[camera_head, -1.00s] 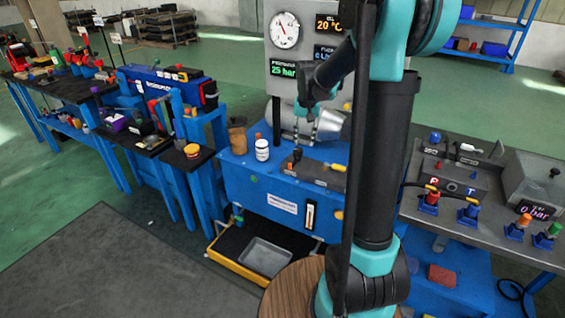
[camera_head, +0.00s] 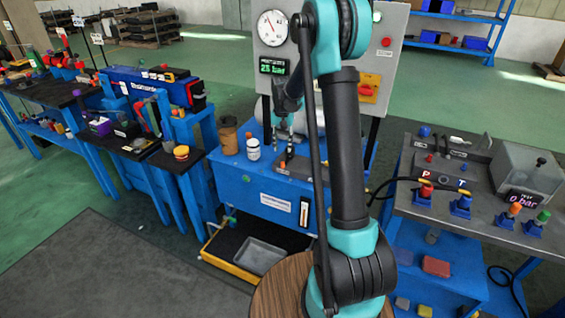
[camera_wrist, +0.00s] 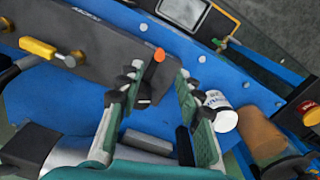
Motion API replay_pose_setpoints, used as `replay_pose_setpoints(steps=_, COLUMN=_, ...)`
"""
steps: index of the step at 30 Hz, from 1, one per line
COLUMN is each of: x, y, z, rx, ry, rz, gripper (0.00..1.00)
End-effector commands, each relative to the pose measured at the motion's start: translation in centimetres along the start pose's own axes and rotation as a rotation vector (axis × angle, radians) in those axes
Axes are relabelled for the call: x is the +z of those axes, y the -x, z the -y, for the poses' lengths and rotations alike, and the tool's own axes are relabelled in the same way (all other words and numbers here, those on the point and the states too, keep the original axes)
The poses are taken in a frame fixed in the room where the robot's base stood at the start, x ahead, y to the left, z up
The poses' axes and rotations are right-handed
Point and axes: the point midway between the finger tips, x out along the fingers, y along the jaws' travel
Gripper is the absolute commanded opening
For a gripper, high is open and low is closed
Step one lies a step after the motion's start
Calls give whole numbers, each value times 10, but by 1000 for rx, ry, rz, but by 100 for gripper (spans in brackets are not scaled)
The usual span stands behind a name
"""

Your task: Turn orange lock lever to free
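The orange lever tip (camera_wrist: 158,55) stands out of the dark block (camera_wrist: 105,45) in the wrist view, near its end. My gripper (camera_wrist: 160,77) is open, its two green-padded fingers on either side of the orange tip's line. The tip appears just beyond the fingertips with no clear contact, though depth is hard to judge. In the head view my gripper (camera_head: 284,133) hangs over the block (camera_head: 300,167) on the blue bench (camera_head: 243,181).
A white jar (camera_wrist: 221,112) and a brown cup (camera_wrist: 262,135) stand close beside the right finger. A yellow-handled valve (camera_wrist: 38,48) is on the same block at left. The gauge panel (camera_head: 345,60) rises behind the bench. A tray (camera_head: 258,257) lies below.

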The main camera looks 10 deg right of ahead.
Motion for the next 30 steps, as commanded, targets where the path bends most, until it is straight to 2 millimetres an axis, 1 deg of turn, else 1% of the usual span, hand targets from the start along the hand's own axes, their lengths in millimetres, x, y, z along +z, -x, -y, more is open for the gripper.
replay_pose_setpoints(steps=1, x=-1, y=-11, z=0, rx=0, ry=0, rz=0, gripper=36)
replay_pose_setpoints(steps=6, x=0, y=-43, z=0, rx=0, ry=0, rz=0, gripper=36)
replay_pose_setpoints(steps=12, x=0, y=-72, z=0, rx=0, ry=0, rz=0, gripper=36)
replay_pose_setpoints(steps=18, x=0, y=-84, z=0, rx=0, ry=0, rz=0, gripper=36)
replay_pose_setpoints(steps=26, x=0, y=-85, z=0, rx=0, ry=0, rz=0, gripper=36)
replay_pose_setpoints(steps=28, x=0, y=-84, z=0, rx=0, ry=0, rz=0, gripper=29)
replay_pose_setpoints(steps=30, x=0, y=-84, z=0, rx=0, ry=0, rz=0, gripper=21)
